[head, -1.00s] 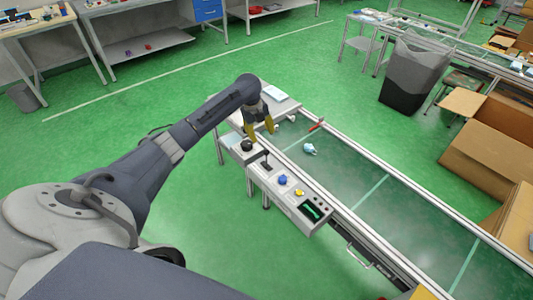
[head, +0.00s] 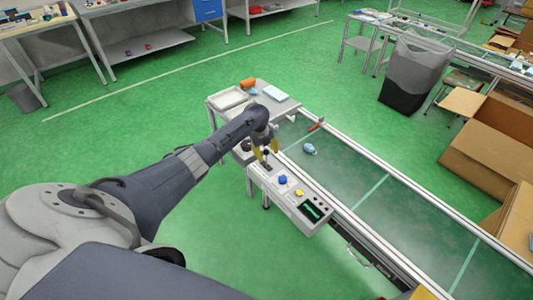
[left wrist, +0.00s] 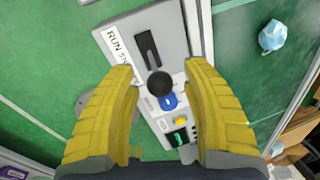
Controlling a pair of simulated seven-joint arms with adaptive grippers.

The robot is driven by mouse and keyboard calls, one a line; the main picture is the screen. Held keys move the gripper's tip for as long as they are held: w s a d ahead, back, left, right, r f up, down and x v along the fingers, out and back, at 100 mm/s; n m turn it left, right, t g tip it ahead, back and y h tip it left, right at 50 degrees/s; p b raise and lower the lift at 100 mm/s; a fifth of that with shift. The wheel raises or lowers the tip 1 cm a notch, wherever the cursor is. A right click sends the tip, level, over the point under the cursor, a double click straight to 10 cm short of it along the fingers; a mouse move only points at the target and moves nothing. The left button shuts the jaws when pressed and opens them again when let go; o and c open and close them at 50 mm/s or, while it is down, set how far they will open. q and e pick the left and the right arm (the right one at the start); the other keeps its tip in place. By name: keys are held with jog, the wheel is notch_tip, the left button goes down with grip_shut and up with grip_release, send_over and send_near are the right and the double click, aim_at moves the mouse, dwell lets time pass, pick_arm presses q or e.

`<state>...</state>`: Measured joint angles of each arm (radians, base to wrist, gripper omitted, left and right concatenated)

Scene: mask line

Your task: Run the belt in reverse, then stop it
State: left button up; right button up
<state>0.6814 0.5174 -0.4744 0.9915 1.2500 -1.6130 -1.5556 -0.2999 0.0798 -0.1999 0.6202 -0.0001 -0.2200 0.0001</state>
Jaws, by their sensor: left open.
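The control panel (head: 290,195) is a pale box along the near side of the conveyor belt (head: 345,178). It carries a blue knob (head: 283,180), a yellow knob (head: 299,193) and a dark display with green marks (head: 312,210). In the left wrist view, a lever with a black ball top (left wrist: 159,84) stands by a dark slot, beside lettering that reads "RUN". My left gripper (head: 265,156) is open above the panel's far end. Its yellow fingers lie either side of the ball top in the left wrist view, apart from it. My right gripper is not in view.
A light blue crumpled item (head: 309,149) lies on the belt, near a red bar (head: 316,125) at the far rail. A table behind my left gripper holds a tray (head: 228,98) and an orange item (head: 248,84). A grey bin (head: 413,75) and open cartons stand right.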

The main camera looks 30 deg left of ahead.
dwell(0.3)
pick_arm(q)
grip_shut()
dwell(0.5)
